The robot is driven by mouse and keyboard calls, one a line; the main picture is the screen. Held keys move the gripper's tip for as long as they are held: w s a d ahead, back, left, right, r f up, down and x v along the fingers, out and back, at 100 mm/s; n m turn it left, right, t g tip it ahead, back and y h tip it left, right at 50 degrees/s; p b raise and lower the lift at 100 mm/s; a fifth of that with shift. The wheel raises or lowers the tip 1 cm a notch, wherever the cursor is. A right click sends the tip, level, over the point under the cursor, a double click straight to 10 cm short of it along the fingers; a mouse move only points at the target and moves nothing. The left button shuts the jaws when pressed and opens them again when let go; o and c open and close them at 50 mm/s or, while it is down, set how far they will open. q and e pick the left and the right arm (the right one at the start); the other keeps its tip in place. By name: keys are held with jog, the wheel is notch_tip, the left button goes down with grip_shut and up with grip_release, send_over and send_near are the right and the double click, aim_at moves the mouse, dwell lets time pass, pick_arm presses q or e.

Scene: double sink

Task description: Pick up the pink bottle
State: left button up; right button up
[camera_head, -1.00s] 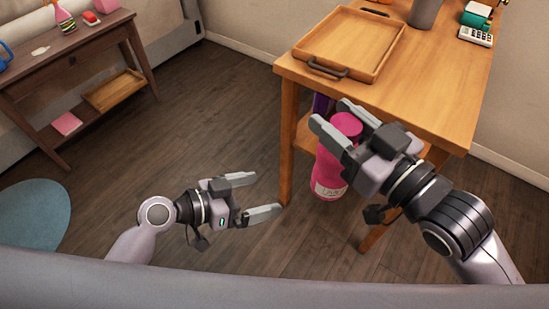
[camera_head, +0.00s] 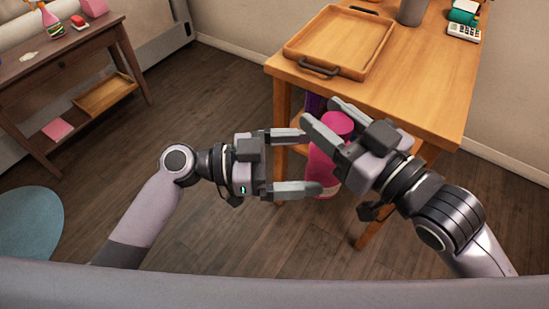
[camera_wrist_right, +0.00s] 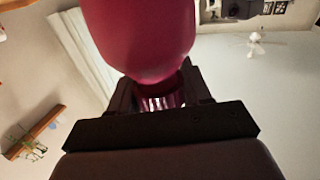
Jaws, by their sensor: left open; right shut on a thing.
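The pink bottle (camera_head: 322,168) is upright in the head view, in front of the wooden table's front-left leg. My right gripper (camera_head: 322,112) is shut on its upper part, and its fingers hide some of it. In the right wrist view the bottle (camera_wrist_right: 140,35) fills the top middle, between the dark fingers (camera_wrist_right: 160,97). My left gripper (camera_head: 306,161) is open and points right at the bottle's body, with its fingertips close to it. I cannot tell whether they touch it. The bottle's base is partly hidden by the left gripper's lower finger.
The wooden table (camera_head: 415,85) holds a tray (camera_head: 340,42), a grey cylinder (camera_head: 411,11) and a calculator (camera_head: 464,32). A purple thing (camera_head: 314,103) shows under it. A dark side table (camera_head: 62,62) stands at the left. The floor between is clear.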

pick_arm(q)
jog(key=d, duration=0.6)
jog(key=shift+w+d, duration=0.3)
jog(key=shift+d, duration=0.1)
jog(key=c, duration=1.1)
pick_arm(e)
jog(key=o, duration=1.4)
jog(key=shift+o, duration=0.2)
